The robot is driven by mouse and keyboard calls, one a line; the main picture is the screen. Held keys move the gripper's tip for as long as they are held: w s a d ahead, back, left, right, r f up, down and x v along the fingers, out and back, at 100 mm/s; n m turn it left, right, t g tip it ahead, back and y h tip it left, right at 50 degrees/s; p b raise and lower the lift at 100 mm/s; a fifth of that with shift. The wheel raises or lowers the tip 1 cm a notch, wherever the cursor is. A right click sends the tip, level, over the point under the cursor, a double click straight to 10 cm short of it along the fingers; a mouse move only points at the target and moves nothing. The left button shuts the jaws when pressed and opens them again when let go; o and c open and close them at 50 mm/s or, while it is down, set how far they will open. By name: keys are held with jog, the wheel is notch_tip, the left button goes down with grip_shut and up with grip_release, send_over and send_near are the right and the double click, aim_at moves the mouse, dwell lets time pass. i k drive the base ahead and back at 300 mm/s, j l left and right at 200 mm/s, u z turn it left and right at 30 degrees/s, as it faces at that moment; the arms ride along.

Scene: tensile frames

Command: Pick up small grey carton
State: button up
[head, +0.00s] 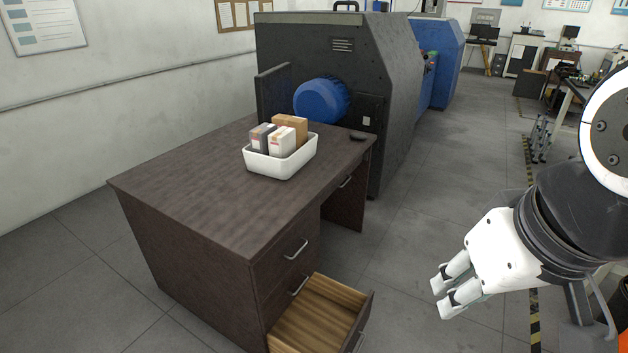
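A small grey carton (262,136) stands upright in a white bin (283,167) on the dark wooden desk. A white carton (282,142) stands to its right and a brown carton (291,125) behind. The bin wall hides the grey carton's lower part. My gripper (443,295) hangs at the right of the view, in front of the floor, apart from the desk and well away from the bin. Its two white fingers are spread with a gap between them, and nothing is in it.
The desk (190,187) has a clear top left of the bin. A small black object (358,136) lies at its right edge. A lower drawer (318,318) stands pulled out and empty. A large dark machine (340,60) with a blue drum is behind the desk.

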aim_at(258, 135)
jog(key=k+j+z, duration=0.2)
jog(key=i+j+u, duration=0.15)
jog(key=j+u, duration=0.15)
jog(key=j, duration=0.15)
jog(key=i+j+u, duration=0.2)
jog(key=j+u, duration=0.15)
jog(key=i+j+u, duration=0.3)
jog(key=j, duration=0.2)
jog(key=i+j+u, duration=0.7)
jog(key=i, duration=0.4)
jog(key=i+u, duration=0.35)
jog(key=i, duration=0.45)
jog(key=i+z, duration=0.25)
jog(key=i, duration=0.2)
jog(key=i+j+z, duration=0.15)
jog(key=i+z, duration=0.15)
jog(key=i, duration=0.15)
jog(key=i+z, duration=0.15)
jog(key=z, duration=0.3)
jog(key=i+z, duration=0.15)
jog(key=z, duration=0.25)
jog(key=i+z, duration=0.2)
jog(key=z, duration=0.25)
jog(key=i+j+z, duration=0.1)
jog(key=z, duration=0.3)
jog(key=j, duration=0.1)
